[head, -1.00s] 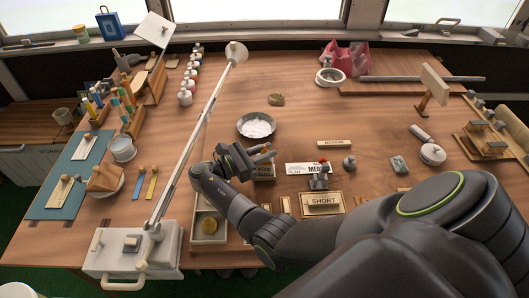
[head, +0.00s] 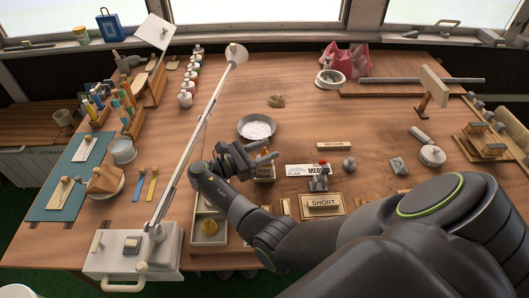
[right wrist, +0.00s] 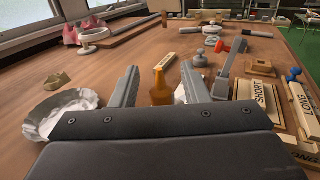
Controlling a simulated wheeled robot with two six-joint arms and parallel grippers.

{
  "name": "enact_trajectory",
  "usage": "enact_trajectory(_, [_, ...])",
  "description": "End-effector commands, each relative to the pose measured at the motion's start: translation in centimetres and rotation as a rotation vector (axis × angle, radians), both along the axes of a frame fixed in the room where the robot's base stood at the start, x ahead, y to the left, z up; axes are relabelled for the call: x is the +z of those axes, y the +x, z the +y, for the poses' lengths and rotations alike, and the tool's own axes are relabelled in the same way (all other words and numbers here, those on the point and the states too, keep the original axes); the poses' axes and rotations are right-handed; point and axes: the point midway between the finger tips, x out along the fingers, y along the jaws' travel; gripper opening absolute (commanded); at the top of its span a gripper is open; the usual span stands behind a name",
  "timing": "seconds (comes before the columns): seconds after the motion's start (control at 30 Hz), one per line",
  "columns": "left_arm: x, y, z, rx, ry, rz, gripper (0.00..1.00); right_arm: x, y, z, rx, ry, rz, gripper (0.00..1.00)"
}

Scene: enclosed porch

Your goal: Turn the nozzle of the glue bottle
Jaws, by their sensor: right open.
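The glue bottle (head: 265,174) is a small amber bottle with a label, upright on the wooden table just right of my right gripper. In the right wrist view the amber bottle (right wrist: 161,92) stands between and beyond the two grey fingers, its narrow nozzle upward. My right gripper (head: 262,160) is open, with its fingers reaching toward the bottle from the left. The fingers (right wrist: 150,85) show a gap on both sides of the bottle, and I cannot tell if either touches it. My left gripper is not in view.
A long lamp arm (head: 190,150) slants across the left. A red-topped clamp (head: 320,180) and the SHORT block (head: 323,203) lie to the right. An open wooden tray (head: 222,245) is in front.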

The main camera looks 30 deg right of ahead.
Motion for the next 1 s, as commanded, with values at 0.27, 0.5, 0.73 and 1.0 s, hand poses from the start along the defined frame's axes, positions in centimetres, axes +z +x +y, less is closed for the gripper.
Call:
enact_trajectory(0.27, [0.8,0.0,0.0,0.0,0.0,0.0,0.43,5.0,0.0,0.0,0.0,0.0,-0.006,0.41])
enact_trajectory(0.5, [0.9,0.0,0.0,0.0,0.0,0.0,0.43,8.1,0.0,0.0,0.0,0.0,-0.003,0.41])
enact_trajectory(0.73, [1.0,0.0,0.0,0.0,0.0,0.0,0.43,8.9,0.0,0.0,0.0,0.0,0.0,0.41])
enact_trajectory(1.0, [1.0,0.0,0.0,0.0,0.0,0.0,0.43,8.9,0.0,0.0,0.0,0.0,0.0,0.41])
